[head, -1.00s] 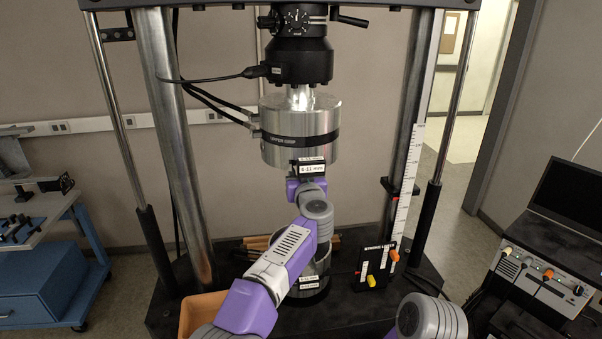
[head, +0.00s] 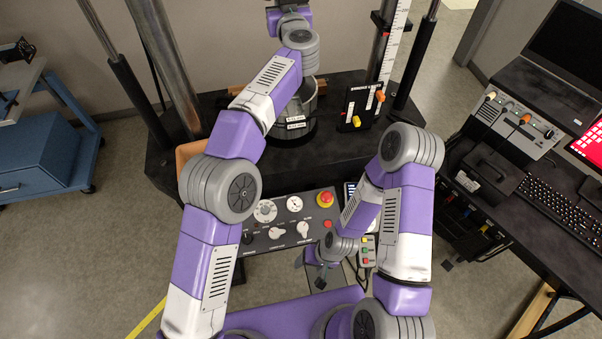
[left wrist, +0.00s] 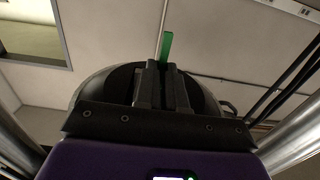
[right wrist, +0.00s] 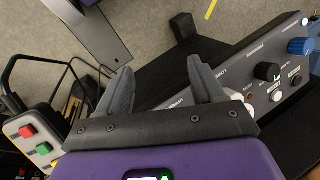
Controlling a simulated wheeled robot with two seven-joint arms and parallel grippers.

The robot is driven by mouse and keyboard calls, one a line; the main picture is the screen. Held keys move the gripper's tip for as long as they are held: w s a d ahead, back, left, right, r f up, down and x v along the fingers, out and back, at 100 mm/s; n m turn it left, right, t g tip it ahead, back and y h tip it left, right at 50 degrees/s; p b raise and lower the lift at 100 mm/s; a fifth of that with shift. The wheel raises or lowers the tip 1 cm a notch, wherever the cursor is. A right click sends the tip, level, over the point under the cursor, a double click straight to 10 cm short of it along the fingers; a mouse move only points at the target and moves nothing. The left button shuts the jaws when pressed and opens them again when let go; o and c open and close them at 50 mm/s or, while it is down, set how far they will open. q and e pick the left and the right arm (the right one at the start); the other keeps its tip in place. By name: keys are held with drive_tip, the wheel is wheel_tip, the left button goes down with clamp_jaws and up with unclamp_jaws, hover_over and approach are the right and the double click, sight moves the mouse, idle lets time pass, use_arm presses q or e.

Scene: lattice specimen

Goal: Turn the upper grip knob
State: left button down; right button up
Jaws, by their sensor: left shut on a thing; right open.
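A control panel (head: 262,212) with dials and several knobs stands low in front of the test frame. Two white knobs (head: 277,233) (head: 303,230) sit on its lower row; their labels are too small to read, so I cannot tell which is the upper grip knob. My right gripper (head: 322,278) is open and empty at the panel's lower right, apart from the knobs. The right wrist view shows its spread fingers (right wrist: 160,72) before a panel with a black knob (right wrist: 266,71) and a blue knob (right wrist: 299,46). My left gripper (left wrist: 166,85) is shut on a green strip (left wrist: 166,48).
A hand-held box with coloured buttons (head: 367,250) is close right of my right gripper. A red stop button (head: 325,199) tops the panel. The black machine base (head: 345,145) lies behind. A desk with a keyboard (head: 560,210) is at the right.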

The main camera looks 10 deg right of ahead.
drive_tip(key=w+a+r+m+t, duration=0.35)
drive_tip(key=w+m, duration=0.25)
drive_tip(key=m, duration=0.6)
drive_tip(key=m+h, duration=0.4)
drive_tip(key=m, duration=1.4)
approach(303, 227)
drive_tip(key=shift+m+t, duration=0.25)
drive_tip(key=shift+m, duration=0.05)
drive_tip(key=x, duration=0.9)
drive_tip(key=shift+f, duration=0.35)
drive_tip(key=c, duration=1.1)
